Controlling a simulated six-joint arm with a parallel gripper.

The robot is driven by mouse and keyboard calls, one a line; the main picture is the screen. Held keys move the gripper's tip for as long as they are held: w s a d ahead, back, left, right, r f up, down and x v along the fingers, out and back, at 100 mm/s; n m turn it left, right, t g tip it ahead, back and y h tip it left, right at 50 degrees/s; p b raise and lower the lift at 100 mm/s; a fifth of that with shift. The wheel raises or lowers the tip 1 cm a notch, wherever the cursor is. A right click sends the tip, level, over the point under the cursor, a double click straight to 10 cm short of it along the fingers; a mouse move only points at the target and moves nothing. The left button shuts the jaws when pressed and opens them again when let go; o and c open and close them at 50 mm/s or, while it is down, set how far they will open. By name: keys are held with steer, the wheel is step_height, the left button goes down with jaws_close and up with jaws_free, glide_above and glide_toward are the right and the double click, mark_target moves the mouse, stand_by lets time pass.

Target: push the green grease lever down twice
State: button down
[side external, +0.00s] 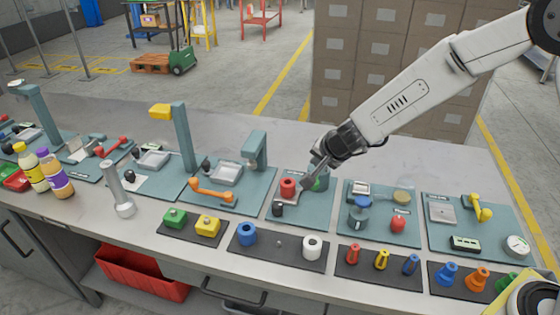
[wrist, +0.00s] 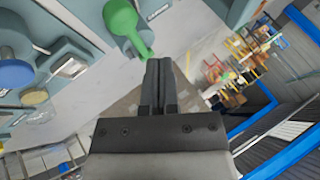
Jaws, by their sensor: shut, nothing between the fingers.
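The green grease lever (wrist: 122,20) shows at the top of the wrist view, with a wide round part and a narrow arm. In the side external view only a bit of green (side external: 321,182) shows behind my gripper. My gripper (side external: 306,185) is shut and empty, and points down at the station with the red knob (side external: 288,187). In the wrist view my closed fingertips (wrist: 159,63) are close beside the narrow end of the lever. I cannot tell whether they touch it.
A teal post (side external: 258,150) stands left of my gripper. Dark trays with coloured parts line the front edge. The bench behind is clear, with stacked cartons (side external: 360,60) beyond.

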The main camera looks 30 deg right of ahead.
steer(key=shift+w+d+r, duration=0.15)
steer(key=shift+r, duration=1.4)
steer(key=s+d+f+n+g, duration=0.1)
steer(key=s+d+n, duration=0.1)
steer(key=s, duration=0.5)
steer(key=s+d+f+n+g, duration=0.1)
steer(key=s+d+n+g, duration=0.1)
steer(key=s+n, duration=0.3)
steer(key=s+d+n+g, duration=0.2)
steer(key=s+d+n, duration=0.1)
steer(key=s, duration=0.8)
steer(key=shift+s+d+f+n, duration=0.2)
steer(key=shift+d+f+n, duration=0.2)
steer(key=shift+n, duration=0.3)
steer(key=shift+w, duration=0.1)
